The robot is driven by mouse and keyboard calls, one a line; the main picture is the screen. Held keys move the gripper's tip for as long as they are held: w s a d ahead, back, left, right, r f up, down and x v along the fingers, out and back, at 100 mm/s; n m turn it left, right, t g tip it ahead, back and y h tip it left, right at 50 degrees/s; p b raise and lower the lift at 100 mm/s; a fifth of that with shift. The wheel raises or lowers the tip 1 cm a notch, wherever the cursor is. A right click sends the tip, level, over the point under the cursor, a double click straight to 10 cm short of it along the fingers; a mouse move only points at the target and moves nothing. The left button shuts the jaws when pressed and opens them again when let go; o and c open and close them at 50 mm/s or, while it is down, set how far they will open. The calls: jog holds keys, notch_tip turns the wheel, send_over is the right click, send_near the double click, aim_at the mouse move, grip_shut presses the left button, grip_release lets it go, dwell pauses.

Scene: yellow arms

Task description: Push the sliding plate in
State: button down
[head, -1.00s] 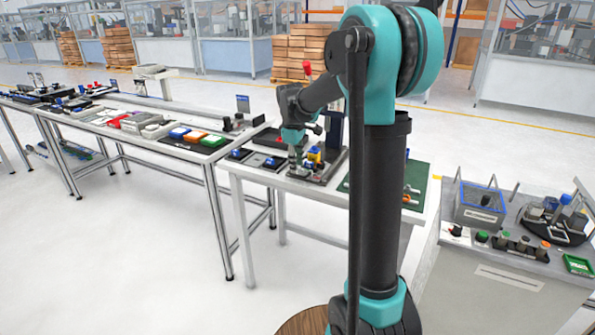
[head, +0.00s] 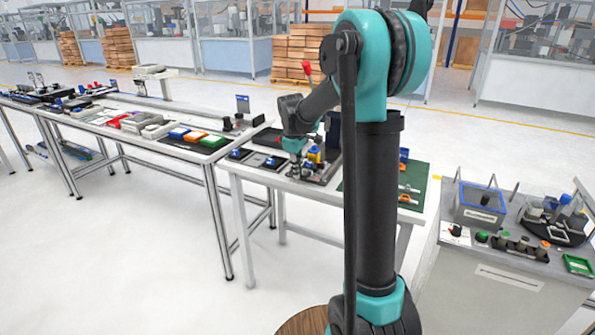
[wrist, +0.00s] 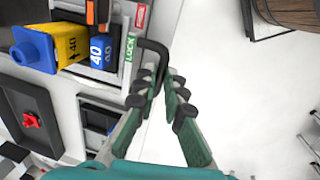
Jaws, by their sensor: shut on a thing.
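My gripper (wrist: 160,82) is shut on a black bent handle (wrist: 150,47) at the edge of a grey fixture. The handle runs from beside a green LOCK label (wrist: 130,48) down between the fingertips. A yellow block marked 40 (wrist: 73,45) with a blue end and a blue block marked 40 (wrist: 97,53) sit on the fixture, left of the fingers. I cannot clearly make out the sliding plate's own outline. In the head view my gripper (head: 294,172) is low over the fixture's left side, beside the yellow block (head: 315,154); its fingers are small there.
The fixture stands on a white table (head: 260,180). A black frame with a red star-shaped knob (wrist: 32,121) lies left of my fingers in the wrist view. A green mat (head: 413,190) is to the right of the fixture. Open floor shows right of my fingers.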

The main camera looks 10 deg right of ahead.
aim_at(312, 149)
jog(key=w+d, duration=0.2)
jog(key=w, duration=0.1)
jog(key=w+d, duration=0.3)
jog(key=w, duration=0.1)
jog(key=w+d, duration=0.2)
jog(key=w, duration=0.1)
jog(key=shift+w+d, duration=0.25)
jog(key=shift+w, duration=0.05)
jog(key=c, duration=1.7)
grip_release()
jog(key=shift+d, duration=0.1)
jog(key=shift+c, duration=0.2)
jog(key=shift+o, duration=0.7)
jog(key=r, duration=0.4)
jog(key=s+a+r, duration=0.1)
jog(key=r, duration=0.7)
jog(key=shift+s+a, duration=0.15)
jog(key=shift+s, duration=0.25)
jog(key=shift+f, duration=0.1)
